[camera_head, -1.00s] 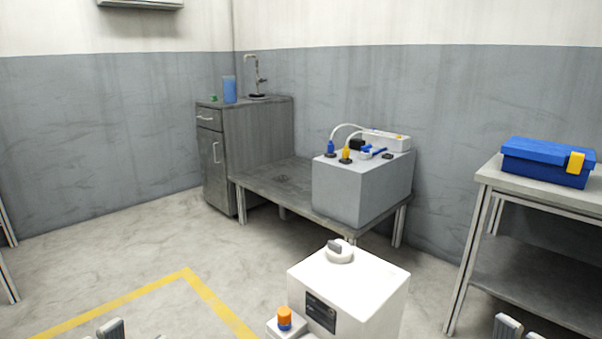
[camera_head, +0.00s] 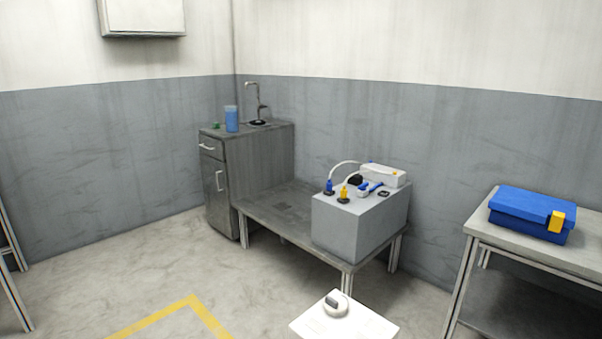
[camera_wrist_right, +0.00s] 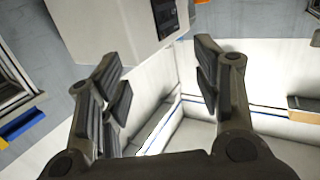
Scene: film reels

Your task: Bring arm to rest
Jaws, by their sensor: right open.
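My right gripper (camera_wrist_right: 160,88) shows in the right wrist view with its two dark fingers spread apart and nothing between them. Beyond the fingers is a white box-like body (camera_wrist_right: 110,30) with a dark panel (camera_wrist_right: 165,18). Neither gripper is in the head view now. The left gripper is in no current view.
In the head view, a white box top with a round knob (camera_head: 335,304) is at the bottom. A low table (camera_head: 265,210) bears a grey box (camera_head: 355,222) with plugs. A blue toolbox (camera_head: 530,212) lies on the right table (camera_head: 590,255). A sink cabinet (camera_head: 222,185) stands behind.

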